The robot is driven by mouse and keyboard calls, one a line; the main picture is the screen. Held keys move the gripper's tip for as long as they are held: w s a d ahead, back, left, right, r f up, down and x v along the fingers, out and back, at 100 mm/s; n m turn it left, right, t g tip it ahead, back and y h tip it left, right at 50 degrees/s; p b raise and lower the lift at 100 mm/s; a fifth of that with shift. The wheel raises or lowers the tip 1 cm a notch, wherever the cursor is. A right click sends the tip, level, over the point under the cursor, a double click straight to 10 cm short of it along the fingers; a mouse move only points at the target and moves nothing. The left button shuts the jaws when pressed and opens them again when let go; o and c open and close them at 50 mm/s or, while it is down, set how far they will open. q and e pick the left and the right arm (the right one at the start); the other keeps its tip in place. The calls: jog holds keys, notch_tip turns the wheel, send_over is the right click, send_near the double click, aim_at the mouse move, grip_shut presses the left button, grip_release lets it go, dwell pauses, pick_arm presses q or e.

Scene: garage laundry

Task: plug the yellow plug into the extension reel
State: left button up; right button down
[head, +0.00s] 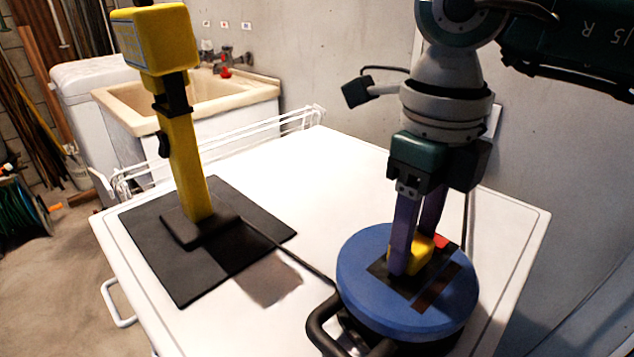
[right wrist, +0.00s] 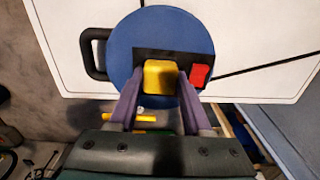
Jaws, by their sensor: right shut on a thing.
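The yellow plug (head: 421,247) is at the black panel on top of the blue extension reel (head: 365,290). My right gripper (head: 418,255) points down with its purple fingers shut on the plug. In the right wrist view, the plug (right wrist: 160,76) shows between the fingertips (right wrist: 160,84), over the black panel of the reel (right wrist: 125,45). I cannot tell whether the plug is seated in a socket or just above it, since its underside is hidden. A red switch (head: 441,241) is beside the plug on the panel. My left gripper is not in view.
The reel lies on a white table (head: 310,180), its black handle (head: 322,322) toward the front. A yellow tool (head: 185,120) stands upright on a black mat (head: 150,250); a dark cable runs from its base toward the reel. The table's middle is clear. A sink (head: 220,92) stands behind.

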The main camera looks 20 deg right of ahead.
jog(key=shift+f, duration=0.4)
jog(key=shift+c, duration=1.3)
grip_release()
notch_tip(320, 180, up, 9)
jog(key=shift+f, duration=0.1)
jog(key=shift+r, duration=0.65)
